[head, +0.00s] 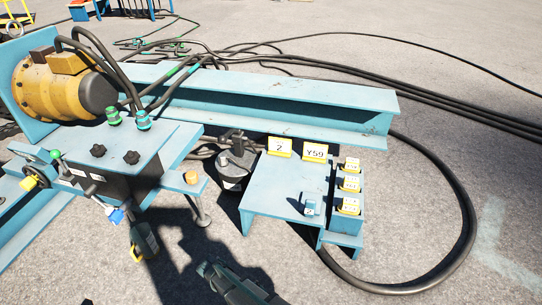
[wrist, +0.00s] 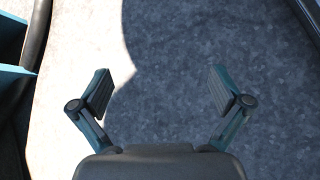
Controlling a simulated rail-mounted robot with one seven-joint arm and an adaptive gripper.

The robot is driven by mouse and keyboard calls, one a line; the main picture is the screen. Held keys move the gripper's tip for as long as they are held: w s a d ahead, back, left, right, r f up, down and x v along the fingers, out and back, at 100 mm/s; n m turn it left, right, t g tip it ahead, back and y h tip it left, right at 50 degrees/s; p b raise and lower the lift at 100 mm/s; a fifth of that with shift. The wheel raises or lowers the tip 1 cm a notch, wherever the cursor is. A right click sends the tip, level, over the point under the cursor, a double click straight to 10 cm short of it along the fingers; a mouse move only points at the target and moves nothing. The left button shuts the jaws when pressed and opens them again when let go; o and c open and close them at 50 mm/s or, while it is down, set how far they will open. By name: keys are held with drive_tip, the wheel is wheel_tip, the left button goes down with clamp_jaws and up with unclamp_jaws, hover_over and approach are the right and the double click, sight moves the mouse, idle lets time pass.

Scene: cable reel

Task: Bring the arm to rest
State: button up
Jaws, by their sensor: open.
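My gripper (wrist: 160,92) is open and empty in the wrist view, with its two fingers wide apart over grey ground. In the head view, part of my arm and gripper (head: 228,283) shows at the bottom middle, in front of the blue stand (head: 285,190) and clear of it. The fingertips are too small there to tell apart. Nothing is held, and nothing touches the fingers in the wrist view.
A blue machine frame with a yellow motor (head: 50,85) stands at the left. A thick black cable (head: 470,225) loops at the right. Open ground (head: 440,150) lies inside the loop.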

drive_tip(key=s+d+r+m+g+y, duration=0.25)
drive_tip(key=s+d+m, duration=0.2)
drive_tip(key=d, duration=0.25)
drive_tip(key=s+d+r+m+g+y, duration=0.25)
drive_tip(key=s+d+y, duration=0.2)
drive_tip(key=d, duration=0.25)
drive_tip(key=s+d+r+m+g+y, duration=0.25)
drive_tip(key=s+d+r+m, duration=0.2)
drive_tip(key=d, duration=0.25)
drive_tip(key=s+d+r+n+t+p, duration=0.1)
drive_tip(key=s+r+t+p, duration=0.1)
drive_tip(key=r+p, duration=0.9)
drive_tip(key=s+d+r+n+t+p, duration=0.1)
drive_tip(key=r+p, duration=1)
drive_tip(key=p, duration=1.5)
drive_tip(key=shift+s+d+r+t+h, duration=0.2)
drive_tip(key=shift+s+r+t+h, duration=0.2)
drive_tip(key=shift+s+t, duration=0.4)
